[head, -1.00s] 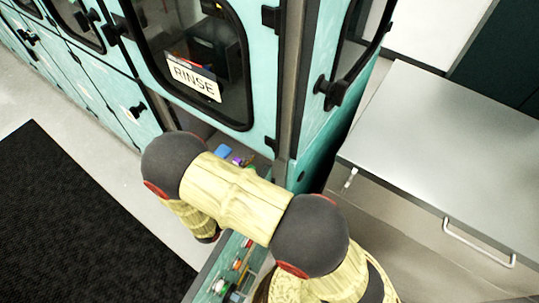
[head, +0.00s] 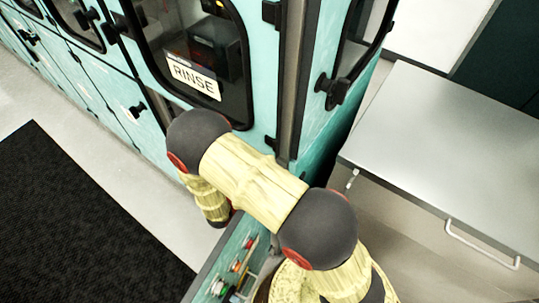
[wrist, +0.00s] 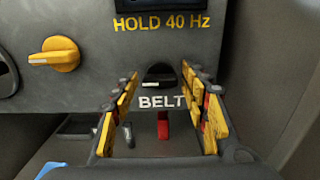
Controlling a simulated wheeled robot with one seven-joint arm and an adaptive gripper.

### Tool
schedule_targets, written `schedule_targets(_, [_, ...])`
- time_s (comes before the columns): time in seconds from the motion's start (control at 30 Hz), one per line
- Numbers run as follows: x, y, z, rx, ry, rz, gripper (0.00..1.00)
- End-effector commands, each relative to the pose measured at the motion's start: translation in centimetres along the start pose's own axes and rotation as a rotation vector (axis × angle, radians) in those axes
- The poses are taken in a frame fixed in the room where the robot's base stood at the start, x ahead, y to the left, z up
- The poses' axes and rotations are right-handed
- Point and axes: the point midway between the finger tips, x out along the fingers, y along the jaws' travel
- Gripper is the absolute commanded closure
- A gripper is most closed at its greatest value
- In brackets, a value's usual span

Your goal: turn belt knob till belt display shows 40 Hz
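In the wrist view, a dark rounded knob (wrist: 160,73) sits on the grey panel (wrist: 105,55), just above the white BELT label (wrist: 161,102). The lower edge of a dark display (wrist: 172,5) is cut off at the top, and no reading shows. Yellow lettering below it says HOLD 40 Hz. My gripper (wrist: 159,74) is open, with its yellow-padded fingers apart on either side of the BELT label and knob. Whether a fingertip touches the knob is unclear. In the head view my arm hides the gripper and the knob.
A yellow knob (wrist: 58,54) is on the panel to the left, and a small red part (wrist: 163,125) shows below the label. In the head view, teal cabinets with a RINSE sign (head: 194,80) stand behind my arm. A grey-topped table (head: 440,150) is at right.

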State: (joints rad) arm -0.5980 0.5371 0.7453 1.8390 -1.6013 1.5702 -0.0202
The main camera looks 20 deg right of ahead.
Motion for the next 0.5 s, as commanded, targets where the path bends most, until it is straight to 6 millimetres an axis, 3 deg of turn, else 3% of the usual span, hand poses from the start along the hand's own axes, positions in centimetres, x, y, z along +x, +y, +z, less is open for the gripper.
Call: schedule_targets(0.5, [-0.02, 0.02, 0.0, 0.0, 0.0, 0.0, 0.86])
